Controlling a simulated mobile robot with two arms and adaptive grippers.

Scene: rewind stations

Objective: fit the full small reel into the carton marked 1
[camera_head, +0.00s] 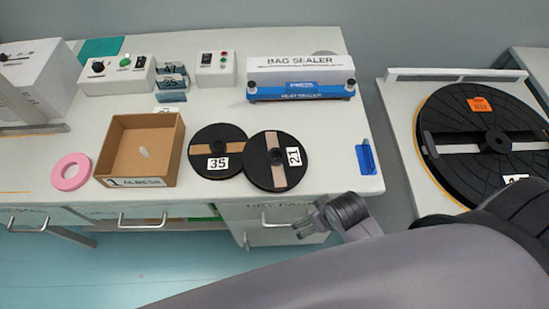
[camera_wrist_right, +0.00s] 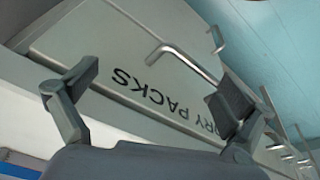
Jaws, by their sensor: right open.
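My right gripper (camera_head: 308,219) is open and empty near the table's front edge, below and right of the reels. In the right wrist view its two fingers (camera_wrist_right: 160,88) are spread with nothing between them. My left gripper is not in view.
A pink ring (camera_head: 71,172) lies left of the carton. The bag sealer (camera_head: 300,77) and control boxes (camera_head: 117,73) stand at the back. A blue item (camera_head: 367,157) lies at the right edge. A large reel (camera_head: 450,118) sits on the right-hand station. The dry packs drawer (camera_wrist_right: 120,60) faces my right wrist.

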